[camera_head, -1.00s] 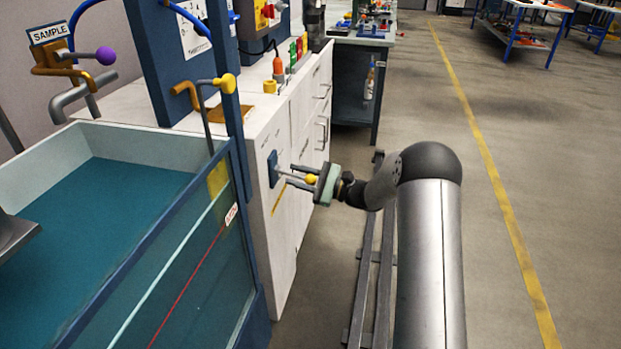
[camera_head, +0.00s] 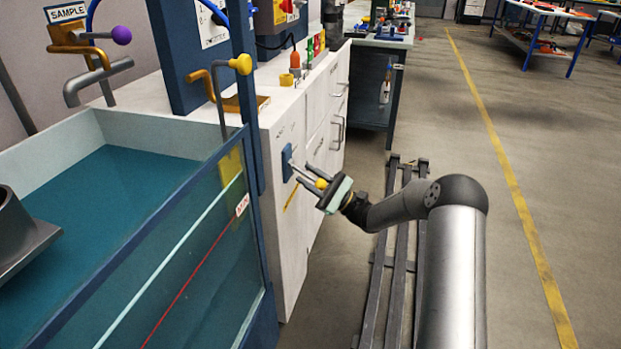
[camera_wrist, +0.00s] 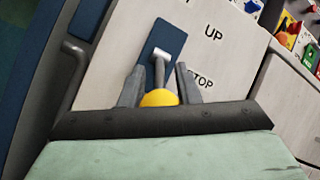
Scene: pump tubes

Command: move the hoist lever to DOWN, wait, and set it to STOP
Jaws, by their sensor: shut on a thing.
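The hoist lever is a grey rod with a yellow knob (camera_head: 321,184) on a blue plate (camera_head: 287,162) on the white cabinet's side. My gripper (camera_head: 310,180) is shut on the lever, its fingers on either side of the knob end. In the wrist view the yellow knob (camera_wrist: 159,98) sits between the two grey fingers, and the grey rod (camera_wrist: 160,66) runs up to the blue plate (camera_wrist: 163,45). The labels UP (camera_wrist: 213,31) and STOP (camera_wrist: 201,80) show beside the plate. The DOWN label is not visible, so I cannot read the lever's exact setting.
A glass-sided tank of teal liquid (camera_head: 110,200) with a blue frame stands left of the cabinet (camera_head: 285,225). A yellow-knobbed handle (camera_head: 241,64) and a purple-knobbed SAMPLE handle (camera_head: 121,35) stand above. A floor rail (camera_head: 397,260) lies below my arm. Open floor lies to the right.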

